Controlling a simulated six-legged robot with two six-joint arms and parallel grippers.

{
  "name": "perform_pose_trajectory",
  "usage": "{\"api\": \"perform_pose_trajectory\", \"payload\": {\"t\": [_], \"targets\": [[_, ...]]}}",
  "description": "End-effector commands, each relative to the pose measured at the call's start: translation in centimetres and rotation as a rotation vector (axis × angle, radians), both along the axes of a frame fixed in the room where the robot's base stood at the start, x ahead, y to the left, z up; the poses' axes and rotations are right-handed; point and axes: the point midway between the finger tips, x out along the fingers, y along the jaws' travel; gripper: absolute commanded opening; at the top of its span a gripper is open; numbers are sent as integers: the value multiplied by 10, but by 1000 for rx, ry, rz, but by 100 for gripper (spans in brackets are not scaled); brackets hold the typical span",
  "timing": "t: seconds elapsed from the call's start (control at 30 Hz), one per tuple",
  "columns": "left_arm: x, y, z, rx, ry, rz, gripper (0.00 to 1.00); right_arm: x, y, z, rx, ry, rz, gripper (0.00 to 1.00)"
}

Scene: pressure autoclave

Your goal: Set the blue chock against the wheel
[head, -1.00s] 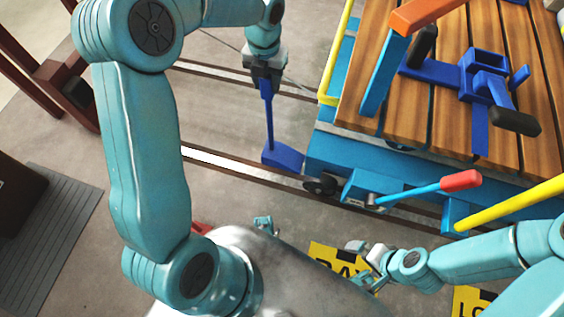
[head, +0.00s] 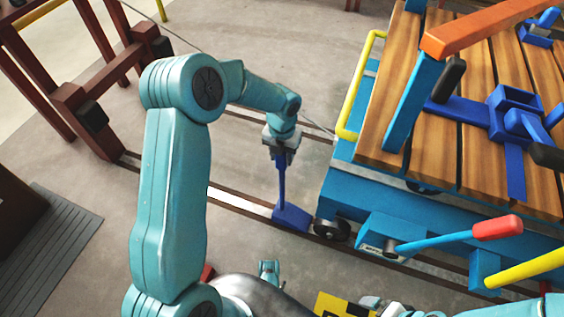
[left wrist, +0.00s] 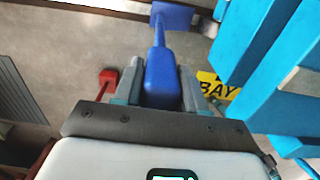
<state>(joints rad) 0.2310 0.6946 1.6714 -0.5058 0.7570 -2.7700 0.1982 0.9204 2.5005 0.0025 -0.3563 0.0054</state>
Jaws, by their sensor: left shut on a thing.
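The blue chock (head: 291,218) has a flat wedge-like block at the foot of a long upright handle. My left gripper (head: 281,153) is shut on the top of that handle. The block is at the near rail, just left of the cart's dark wheel (head: 331,230); I cannot tell whether they touch. In the left wrist view the chock's handle (left wrist: 163,75) sits between the fingers, with the block (left wrist: 172,16) beyond. The wheel is not clear there. My right gripper (head: 378,306) shows only partly at the bottom edge, and its jaws are unclear.
The blue cart (head: 350,200) with a slatted wooden deck stands right of the chock. A red-tipped lever (head: 498,228) and a yellow rail (head: 362,85) stick out from it. Dark red posts (head: 92,120) stand at the left. The floor between is open.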

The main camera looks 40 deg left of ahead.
Motion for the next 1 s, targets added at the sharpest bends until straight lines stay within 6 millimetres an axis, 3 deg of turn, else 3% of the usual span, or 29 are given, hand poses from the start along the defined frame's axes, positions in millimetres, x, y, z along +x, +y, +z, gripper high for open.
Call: {"api": "perform_pose_trajectory", "payload": {"t": [0.03,0.13,0.53,0.57,0.6,0.63,0.9,1.0], "targets": [[0,0,-14,-1,0,1,0,1,-1,-9,0,-2,-4,100],[0,0,-25,-1,-1,1,0,2,-2,-12,-2,-3,-9,100],[1,0,-28,0,-3,1,0,2,-2,-11,-2,-5,-9,100],[0,0,-29,0,0,0,47,2,-2,-11,-2,-5,-9,100],[0,0,-29,0,0,0,60,3,-2,-11,-2,-5,-9,100],[0,0,-29,0,0,0,66,3,-2,-11,-2,-5,-9,100],[0,0,-28,0,0,0,66,2,-2,-11,-2,-5,-9,100],[0,0,-19,0,0,1,66,2,-2,-7,-2,-3,-8,100]]}}
